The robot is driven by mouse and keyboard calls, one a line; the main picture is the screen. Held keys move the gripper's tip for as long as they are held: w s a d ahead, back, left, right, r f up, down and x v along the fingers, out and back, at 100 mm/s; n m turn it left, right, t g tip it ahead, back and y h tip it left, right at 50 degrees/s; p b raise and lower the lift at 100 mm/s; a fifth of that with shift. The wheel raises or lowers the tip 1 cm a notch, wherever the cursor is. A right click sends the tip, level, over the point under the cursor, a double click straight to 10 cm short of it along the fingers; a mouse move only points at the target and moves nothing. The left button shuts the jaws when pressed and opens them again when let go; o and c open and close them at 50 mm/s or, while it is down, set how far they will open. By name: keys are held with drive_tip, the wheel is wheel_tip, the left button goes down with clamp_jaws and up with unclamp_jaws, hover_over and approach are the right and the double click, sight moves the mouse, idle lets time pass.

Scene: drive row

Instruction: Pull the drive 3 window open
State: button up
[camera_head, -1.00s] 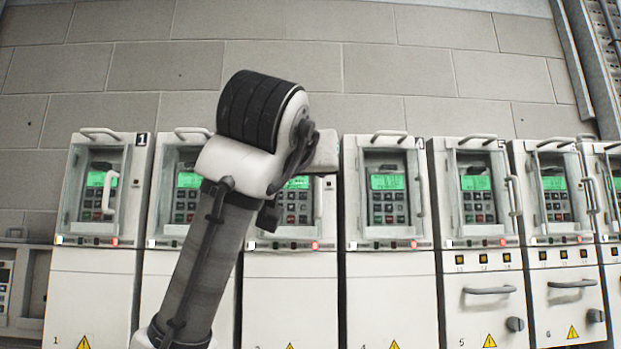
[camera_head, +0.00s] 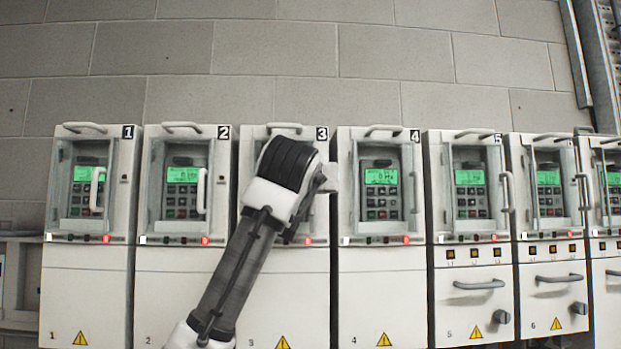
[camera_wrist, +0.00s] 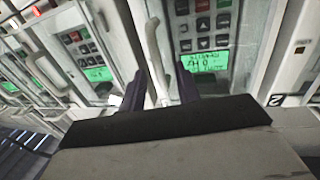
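Drive 3 (camera_head: 285,275) is the white cabinet labelled 3, largely covered by my arm in the head view. In the wrist view, which is upside down, its window (camera_wrist: 240,50) looks shut over a green screen and keypad. The window's pale upright handle (camera_wrist: 153,50) lies between my two dark fingers. My gripper (camera_wrist: 160,90) is open, one finger on each side of the handle; I cannot tell whether either touches it. In the head view my gripper (camera_head: 324,180) is mostly hidden behind my wrist.
Drive 2 (camera_head: 183,285) stands to the left and drive 4 (camera_head: 381,285) to the right, close beside drive 3. More drives continue rightward. A block wall (camera_head: 300,60) is behind.

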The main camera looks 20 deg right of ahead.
clamp_jaws()
idle(0.5)
